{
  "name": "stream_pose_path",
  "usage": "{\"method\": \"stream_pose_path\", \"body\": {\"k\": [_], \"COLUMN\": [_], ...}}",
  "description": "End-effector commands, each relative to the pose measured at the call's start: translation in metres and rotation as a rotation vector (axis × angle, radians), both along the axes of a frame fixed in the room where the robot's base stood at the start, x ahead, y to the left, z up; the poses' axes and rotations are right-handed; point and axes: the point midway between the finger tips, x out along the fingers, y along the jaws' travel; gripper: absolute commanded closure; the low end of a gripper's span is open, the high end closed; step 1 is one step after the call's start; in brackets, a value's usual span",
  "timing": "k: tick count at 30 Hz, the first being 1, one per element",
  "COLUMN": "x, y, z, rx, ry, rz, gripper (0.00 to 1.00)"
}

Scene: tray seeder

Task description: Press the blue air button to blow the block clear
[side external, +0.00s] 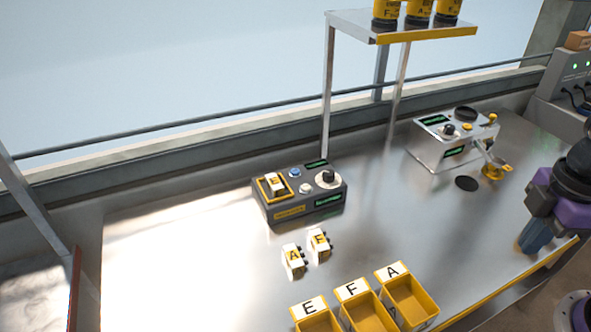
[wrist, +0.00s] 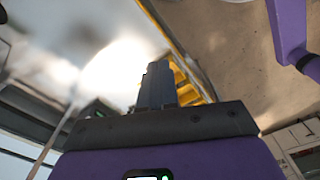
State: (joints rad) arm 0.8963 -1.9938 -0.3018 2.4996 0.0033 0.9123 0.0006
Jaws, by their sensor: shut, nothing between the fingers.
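The blue air button (side external: 295,173) is on top of the dark control box (side external: 300,205) at the middle of the bench in the side view. To its left on the same box, a white block with a letter (side external: 274,184) sits in a yellow-edged recess. A white button (side external: 306,188) and a black knob (side external: 328,177) are also on the box top. My gripper (side external: 530,240) is at the right edge of the side view, well away from the box. In the wrist view my gripper (wrist: 155,80) is shut and empty, its fingers together.
Two lettered blocks, A (side external: 292,258) and E (side external: 319,243), stand in front of the box. Yellow bins marked E, F and A (side external: 427,300) are at the front edge. A silver machine (side external: 440,152) stands back right. A shelf (side external: 350,22) on posts rises behind. The left bench is clear.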

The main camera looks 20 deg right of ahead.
Motion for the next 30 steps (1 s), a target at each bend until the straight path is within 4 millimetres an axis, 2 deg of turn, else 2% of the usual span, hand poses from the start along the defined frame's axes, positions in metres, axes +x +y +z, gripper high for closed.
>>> {"method": "stream_pose_path", "body": {"k": [5,11,15,21,25,30], "x": [0.017,0.067,0.113,0.185,0.237,0.306], "y": [0.024,0.082,0.121,0.165,0.185,0.202], "z": [0.004,0.01,0.012,0.009,0.005,-0.004], "rx": [0.044,0.16,0.25,0.371,0.448,0.544], "ry": [0.005,0.009,0.003,-0.019,-0.041,-0.08], "rz": [-0.058,-0.21,-0.329,-0.501,-0.614,-0.764], "gripper": [1.0,1.0,1.0,1.0,1.0,1.0]}}
